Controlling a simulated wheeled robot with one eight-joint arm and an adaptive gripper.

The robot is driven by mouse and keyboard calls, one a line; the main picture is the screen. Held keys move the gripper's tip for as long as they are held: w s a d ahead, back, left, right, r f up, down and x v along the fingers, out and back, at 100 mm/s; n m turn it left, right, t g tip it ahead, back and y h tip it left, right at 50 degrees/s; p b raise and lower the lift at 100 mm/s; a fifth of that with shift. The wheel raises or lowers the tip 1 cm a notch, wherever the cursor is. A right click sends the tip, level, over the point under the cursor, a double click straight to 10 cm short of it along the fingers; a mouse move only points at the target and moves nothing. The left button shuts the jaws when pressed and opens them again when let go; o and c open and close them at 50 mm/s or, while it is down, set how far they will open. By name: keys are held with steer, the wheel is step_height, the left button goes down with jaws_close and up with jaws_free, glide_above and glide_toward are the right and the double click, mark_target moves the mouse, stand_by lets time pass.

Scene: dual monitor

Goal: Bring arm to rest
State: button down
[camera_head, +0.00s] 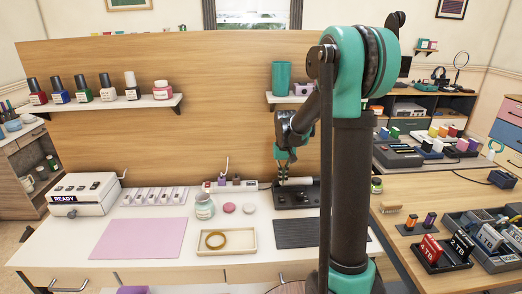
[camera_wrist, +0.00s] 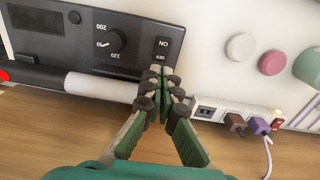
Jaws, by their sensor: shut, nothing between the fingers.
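My gripper (camera_head: 284,172) is at the back of the white table, just above the black control box (camera_head: 299,193). In the wrist view my gripper (camera_wrist: 163,76) is shut and empty, with its fingertips together beside the ON/OFF switch (camera_wrist: 163,50) of the black box (camera_wrist: 85,42). I cannot tell whether the tips touch the box. A white cylinder (camera_wrist: 100,87) lies along the box's edge. My teal and dark arm rises at the right of the head view and bends down toward the box, hiding part of the table.
A power strip (camera_wrist: 222,116) with plugs lies near the fingers. A glass jar (camera_head: 204,207), a wooden tray (camera_head: 240,241) with a golden ring, a pink mat (camera_head: 139,238) and a dark mat (camera_head: 297,233) occupy the table. A shelf (camera_head: 291,98) hangs behind my arm.

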steer(key=s+d+f+t, duration=0.1)
steer(key=s, duration=0.7)
steer(key=s+d+f+t, duration=0.1)
steer(key=s, duration=0.8)
steer(key=s+d+f+t, duration=0.1)
steer(key=s+d+t, duration=0.1)
steer(key=s, duration=0.6)
steer(key=shift+s+f, duration=0.35)
steer(key=shift+s, duration=0.05)
